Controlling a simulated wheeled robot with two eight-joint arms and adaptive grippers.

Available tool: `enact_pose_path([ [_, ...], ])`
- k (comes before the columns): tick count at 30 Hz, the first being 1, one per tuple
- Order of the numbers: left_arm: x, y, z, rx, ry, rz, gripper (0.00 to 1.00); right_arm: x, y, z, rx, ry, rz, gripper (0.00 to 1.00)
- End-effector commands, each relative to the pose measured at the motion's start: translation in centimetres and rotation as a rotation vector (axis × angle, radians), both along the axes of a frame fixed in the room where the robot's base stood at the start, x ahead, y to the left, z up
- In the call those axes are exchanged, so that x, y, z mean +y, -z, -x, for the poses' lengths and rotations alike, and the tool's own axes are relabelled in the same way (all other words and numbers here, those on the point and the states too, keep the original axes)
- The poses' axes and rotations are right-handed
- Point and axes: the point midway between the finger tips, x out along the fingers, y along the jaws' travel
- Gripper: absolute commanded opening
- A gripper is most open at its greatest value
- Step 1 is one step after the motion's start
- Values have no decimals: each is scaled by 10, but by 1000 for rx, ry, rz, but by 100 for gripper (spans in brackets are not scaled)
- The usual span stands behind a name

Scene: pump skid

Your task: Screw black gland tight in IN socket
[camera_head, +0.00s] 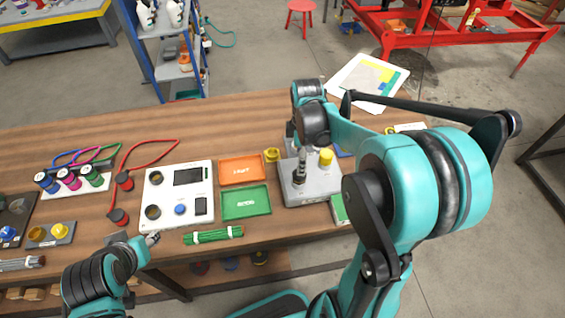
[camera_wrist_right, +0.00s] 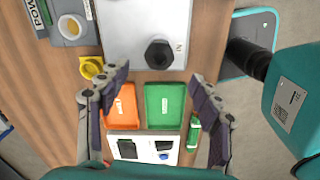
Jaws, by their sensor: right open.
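The black gland (camera_wrist_right: 159,54) stands in the socket marked IN on the light grey box (camera_wrist_right: 125,27), seen from above in the right wrist view. The box also shows in the head view (camera_head: 321,188). My right gripper (camera_wrist_right: 160,83) is open. Its fingers are wide apart, and in the wrist view the gland appears between and beyond their tips, with no visible contact. In the head view my right arm reaches over the box and partly hides the gripper. My left gripper (camera_head: 152,239) is low at the table's front edge, near the white panel; its finger opening is unclear.
An orange tray (camera_head: 242,168) and a green tray (camera_head: 246,202) lie left of the box. A white panel (camera_head: 180,192) and a green bundle (camera_head: 213,235) lie farther left.

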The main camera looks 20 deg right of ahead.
Motion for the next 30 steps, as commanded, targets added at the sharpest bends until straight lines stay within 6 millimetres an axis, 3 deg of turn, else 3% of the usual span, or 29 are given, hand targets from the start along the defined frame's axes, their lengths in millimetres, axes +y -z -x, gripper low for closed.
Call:
enact_pose_path([
  [16,0,25,0,0,0,0,40,-2,71,-2,8,-17,-2,65],
  [29,0,27,0,0,0,0,40,-2,80,-1,7,-17,-1,65],
  [30,0,27,0,0,0,0,40,-2,80,-1,7,-17,-1,54],
])
